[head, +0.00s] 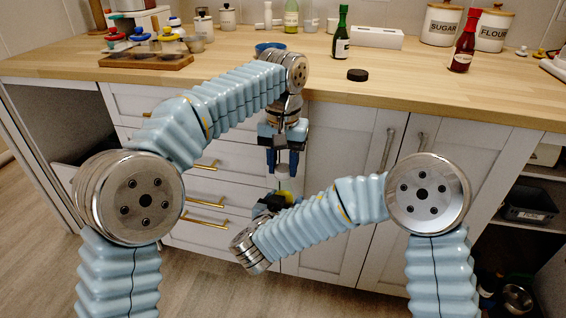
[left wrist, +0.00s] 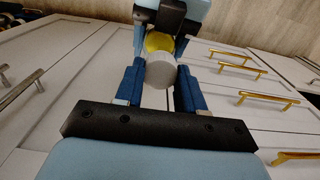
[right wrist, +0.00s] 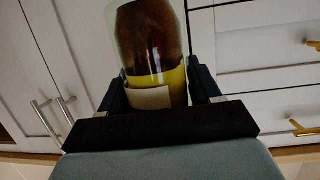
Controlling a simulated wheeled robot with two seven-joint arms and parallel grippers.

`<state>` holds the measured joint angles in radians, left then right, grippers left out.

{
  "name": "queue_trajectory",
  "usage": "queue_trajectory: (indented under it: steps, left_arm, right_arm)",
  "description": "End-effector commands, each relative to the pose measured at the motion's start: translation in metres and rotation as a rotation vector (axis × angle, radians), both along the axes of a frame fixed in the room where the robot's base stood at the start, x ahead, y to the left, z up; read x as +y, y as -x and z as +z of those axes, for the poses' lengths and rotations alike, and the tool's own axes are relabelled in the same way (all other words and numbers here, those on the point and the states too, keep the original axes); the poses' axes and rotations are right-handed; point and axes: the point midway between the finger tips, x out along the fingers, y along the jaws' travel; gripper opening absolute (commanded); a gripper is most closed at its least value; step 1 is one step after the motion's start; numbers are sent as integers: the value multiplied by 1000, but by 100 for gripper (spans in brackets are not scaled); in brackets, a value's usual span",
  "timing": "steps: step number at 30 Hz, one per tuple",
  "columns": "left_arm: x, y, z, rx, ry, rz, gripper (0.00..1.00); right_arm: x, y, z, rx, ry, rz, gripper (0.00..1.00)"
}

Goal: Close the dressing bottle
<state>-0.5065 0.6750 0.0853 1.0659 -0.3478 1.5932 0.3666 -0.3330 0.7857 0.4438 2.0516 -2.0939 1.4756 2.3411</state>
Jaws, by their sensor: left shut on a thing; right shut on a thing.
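In the left wrist view a yellow part of the bottle (left wrist: 158,42) shows beyond the white cap (left wrist: 160,73). My left gripper (head: 283,165) points down from above and is shut on the cap (head: 285,174). The cap lines up over the bottle; whether it touches the bottle's mouth cannot be told. The left fingers (left wrist: 158,92) stand either side of the cap.
The wooden counter (head: 420,92) runs behind and above the grippers. A wooden rack (head: 147,62) with jars stands left. Drawer handles (head: 206,202) stick out close to the grippers.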

Motion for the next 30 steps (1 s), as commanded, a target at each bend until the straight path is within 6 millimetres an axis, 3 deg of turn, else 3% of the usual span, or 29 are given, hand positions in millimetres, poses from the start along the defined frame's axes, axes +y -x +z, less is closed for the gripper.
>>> queue_trajectory:
  steps: [5, 6, 12, 22, 30]
  left_arm:
    - [0, 0, 0, 0, 0, 0, 2]
    - [0, 0, 0, 0, 0, 0, 40]
    - [0, 0, 0, 0, 0, 0, 68]
    - [0, 0, 4, -2, 0, 0, 68]
    - [-1, -1, 46, -3, 2, 0, 68]
  right_arm:
    - [0, 0, 1, -2, 0, 0, 0]
    - [0, 0, 1, -2, 0, 0, 0]
    - [0, 0, 1, -2, 0, 0, 0]
    - [0, 0, 1, -2, 0, 0, 0]
    - [0, 0, 1, -2, 0, 0, 0]
